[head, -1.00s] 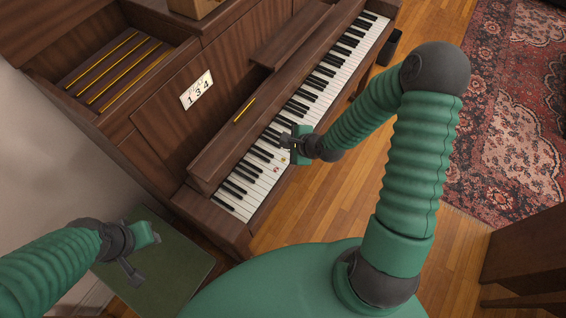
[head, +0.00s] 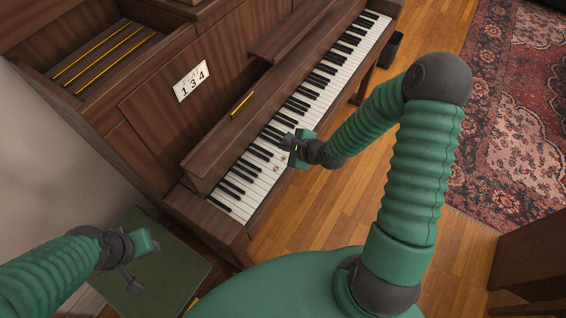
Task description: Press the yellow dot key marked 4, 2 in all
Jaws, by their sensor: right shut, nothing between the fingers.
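The piano keyboard (head: 355,47) runs diagonally across the upright piano (head: 150,150). Small coloured dots sit on a few white keys: a reddish one (head: 276,169) and a paler one (head: 283,158) show just below my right gripper. A speck of yellow shows right at that gripper, but I cannot tell whether it is the yellow dot. The number 4 on a key is too small to read. My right gripper (head: 288,143) is shut and empty, over or on the keys; contact cannot be told. My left gripper (head: 143,264) is open and empty, away from the piano.
A dark green-topped seat or stand (head: 180,265) lies below my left gripper. A dark bin (head: 391,48) stands beyond the piano. A patterned rug (head: 520,130) and open wooden floor lie to the right.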

